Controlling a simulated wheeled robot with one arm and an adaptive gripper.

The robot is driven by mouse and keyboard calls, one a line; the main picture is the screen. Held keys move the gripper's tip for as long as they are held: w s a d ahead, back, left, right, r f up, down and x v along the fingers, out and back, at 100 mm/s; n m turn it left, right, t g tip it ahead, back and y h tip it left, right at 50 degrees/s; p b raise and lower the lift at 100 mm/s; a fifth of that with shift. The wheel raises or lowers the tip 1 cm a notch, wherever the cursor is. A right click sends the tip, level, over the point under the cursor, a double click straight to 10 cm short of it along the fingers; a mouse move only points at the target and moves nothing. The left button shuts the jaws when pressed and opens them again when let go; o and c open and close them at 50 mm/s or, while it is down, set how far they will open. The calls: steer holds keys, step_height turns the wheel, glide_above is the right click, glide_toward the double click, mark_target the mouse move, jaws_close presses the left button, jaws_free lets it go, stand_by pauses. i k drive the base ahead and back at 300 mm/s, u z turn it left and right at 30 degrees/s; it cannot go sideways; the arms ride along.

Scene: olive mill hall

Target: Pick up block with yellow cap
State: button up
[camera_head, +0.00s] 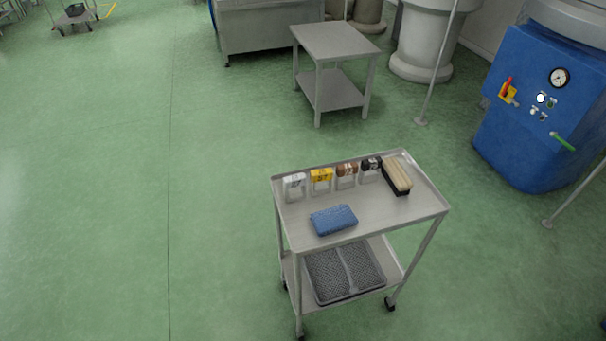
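A small block with a yellow cap (321,175) stands upright near the back edge of the top shelf of a grey metal trolley (405,214). It is in a row between a block with a white cap (295,182) on its left and a block with a brown cap (346,170) on its right. A block with a black cap (371,164) stands further right. The lower body of the yellow-capped block looks pale. My gripper does not show in this view.
A blue sponge (334,220) lies in front of the row, and a brush (397,176) lies to its right. A dark grey tray (322,277) is on the lower shelf. Behind stand a grey table (334,41) and a blue machine (530,110). Green floor is clear at left.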

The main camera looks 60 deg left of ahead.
mark_target(324, 174)
steer(key=u, duration=1.85)
steer(key=k, duration=0.4)
steer(key=u, duration=0.2)
steer(key=i, duration=0.5)
